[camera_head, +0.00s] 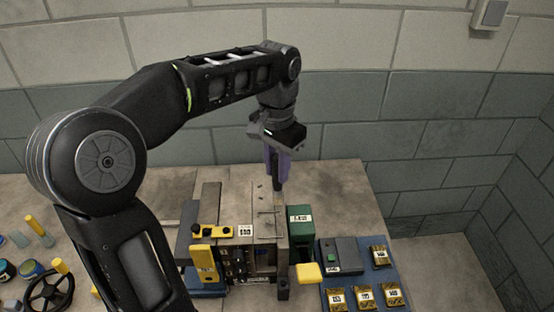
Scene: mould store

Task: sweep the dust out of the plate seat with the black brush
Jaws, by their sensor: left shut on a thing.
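My left gripper (276,160) comes down from above at the centre of the head view, its purple-grey fingers shut on the black brush (279,186). Only a short dark lower part of the brush shows below the fingers. It points down at the back right of a grey-brown plate area (238,205), which looks like the plate seat. Small dark specks and a thin bar lie on this area. I cannot tell whether the brush touches the surface. My right gripper is not in view.
A green block (299,226) stands close right of the seat. A yellow knob (308,272) sticks out in front. A blue mat (372,300) holds a dark box (342,255) and several brass pieces. A black handwheel (49,291) and small pots are at left. A block wall stands behind.

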